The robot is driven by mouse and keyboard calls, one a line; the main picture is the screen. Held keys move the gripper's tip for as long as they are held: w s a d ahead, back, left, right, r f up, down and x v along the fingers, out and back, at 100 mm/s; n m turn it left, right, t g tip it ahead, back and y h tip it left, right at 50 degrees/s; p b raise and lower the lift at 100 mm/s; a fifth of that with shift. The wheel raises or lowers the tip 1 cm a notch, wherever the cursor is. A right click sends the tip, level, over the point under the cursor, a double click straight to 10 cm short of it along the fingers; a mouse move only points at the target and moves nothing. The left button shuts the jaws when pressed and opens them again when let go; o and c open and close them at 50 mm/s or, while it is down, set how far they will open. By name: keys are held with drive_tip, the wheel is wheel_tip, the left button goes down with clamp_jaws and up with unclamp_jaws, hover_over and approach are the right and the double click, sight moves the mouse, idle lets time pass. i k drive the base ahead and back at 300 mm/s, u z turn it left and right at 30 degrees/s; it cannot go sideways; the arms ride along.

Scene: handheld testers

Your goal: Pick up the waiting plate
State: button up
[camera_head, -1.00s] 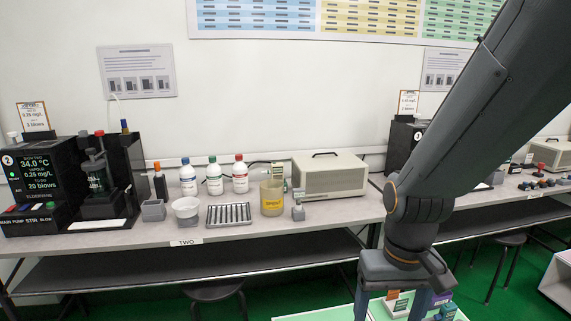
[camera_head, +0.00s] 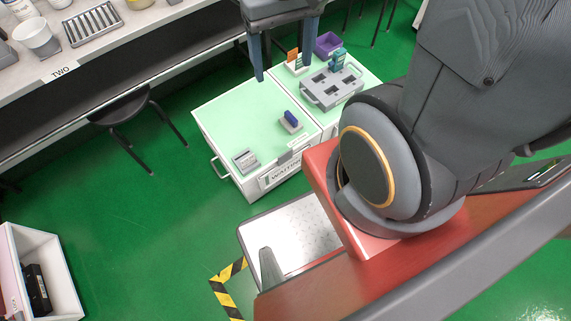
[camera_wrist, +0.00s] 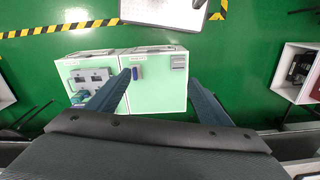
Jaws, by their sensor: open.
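A pale green cabinet top (camera_head: 235,115) has a front label that reads like "WAITING". On it are a small grey slotted piece (camera_head: 245,160) near the front left corner and a grey holder with a blue block (camera_head: 291,121). I cannot tell which of these is the waiting plate. They also show in the wrist view, the slotted piece (camera_wrist: 178,62) and the blue block (camera_wrist: 137,73). My gripper (camera_head: 283,72) is open and empty above the cabinet's back. In the wrist view my gripper (camera_wrist: 158,77) straddles the right cabinet top, apart from both pieces.
The adjoining cabinet carries a grey plate with square openings (camera_head: 322,92), a purple bin (camera_head: 327,44) and a teal item (camera_head: 337,61). The bench (camera_head: 115,52) and a stool (camera_head: 128,112) stand left. A white box (camera_head: 60,282) is at lower left. Green floor between is clear.

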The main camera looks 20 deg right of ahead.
sight(287, 162)
drive_tip(key=z, duration=0.5)
drive_tip(key=k, duration=1.15)
drive_tip(key=z, duration=0.05)
drive_tip(key=i, duration=0.5)
drive_tip(key=u, duration=0.3)
